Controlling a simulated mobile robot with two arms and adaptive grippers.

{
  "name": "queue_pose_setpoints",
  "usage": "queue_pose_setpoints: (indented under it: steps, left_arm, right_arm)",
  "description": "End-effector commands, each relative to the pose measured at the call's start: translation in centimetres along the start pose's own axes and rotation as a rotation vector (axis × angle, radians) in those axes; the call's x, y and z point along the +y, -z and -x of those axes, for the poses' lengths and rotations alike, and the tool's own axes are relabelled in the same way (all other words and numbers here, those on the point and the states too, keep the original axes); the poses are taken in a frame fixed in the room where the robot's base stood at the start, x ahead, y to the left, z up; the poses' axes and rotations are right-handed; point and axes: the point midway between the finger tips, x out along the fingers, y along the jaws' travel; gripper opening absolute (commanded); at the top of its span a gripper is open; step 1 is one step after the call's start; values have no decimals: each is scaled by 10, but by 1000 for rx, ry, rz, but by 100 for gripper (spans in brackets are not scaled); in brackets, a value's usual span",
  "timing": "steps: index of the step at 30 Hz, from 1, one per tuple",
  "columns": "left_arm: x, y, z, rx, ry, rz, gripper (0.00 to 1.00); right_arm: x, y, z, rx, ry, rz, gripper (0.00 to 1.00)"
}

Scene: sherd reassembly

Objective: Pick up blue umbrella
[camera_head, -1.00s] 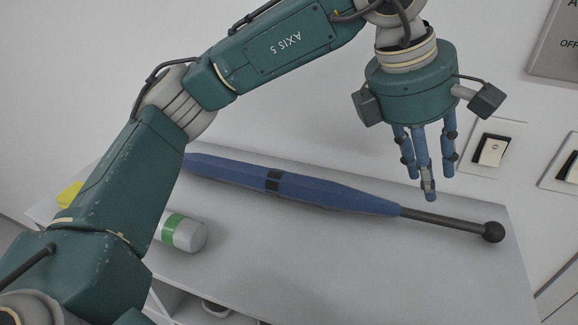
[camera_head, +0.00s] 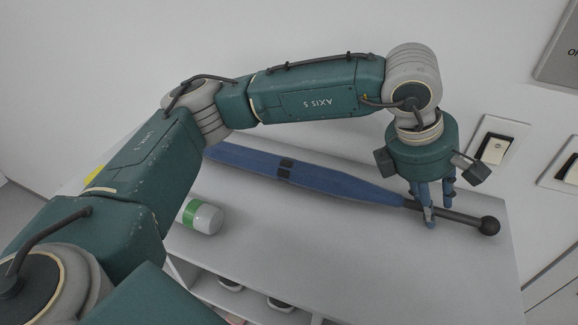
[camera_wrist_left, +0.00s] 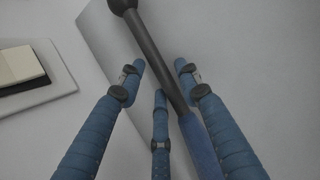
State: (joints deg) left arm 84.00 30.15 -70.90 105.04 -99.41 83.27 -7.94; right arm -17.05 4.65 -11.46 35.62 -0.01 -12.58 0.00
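The blue umbrella (camera_head: 335,182) lies folded on the light table, with a black band around it and a dark shaft ending in a round black knob. My left gripper (camera_head: 434,212) points down over the dark shaft, just beyond the end of the blue cloth, and hides part of it. In the left wrist view, the blue fingers of my left gripper (camera_wrist_left: 159,72) are spread, and the umbrella's shaft (camera_wrist_left: 156,62) runs between the right finger and the others. Contact with the shaft cannot be told. My right gripper is not in view.
A white can with a green band (camera_head: 203,216) lies on the table near my left arm. A yellow thing (camera_head: 95,176) shows partly behind that arm. Wall switches (camera_head: 495,148) are close behind the gripper. The table's front right (camera_head: 400,270) is clear.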

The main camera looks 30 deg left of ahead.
Motion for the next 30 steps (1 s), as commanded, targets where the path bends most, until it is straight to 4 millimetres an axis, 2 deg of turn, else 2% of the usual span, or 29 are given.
queue_pose_setpoints:
  steps: [1, 6, 22, 26, 30]
  left_arm:
    - [0, 0, 0, 0, 0, 0, 34]
    - [0, 0, 0, 0, 0, 0, 0]
    - [2, -2, 4, -1, -3, 0, 0]
    - [4, -6, 13, -2, -4, -1, 0]
    - [9, -14, 33, -2, -7, -1, 0]
  right_arm:
    - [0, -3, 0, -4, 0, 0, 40]
    - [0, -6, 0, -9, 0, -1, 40]
    - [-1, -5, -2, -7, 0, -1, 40]
    - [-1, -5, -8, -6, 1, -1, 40]
    - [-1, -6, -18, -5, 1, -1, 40]
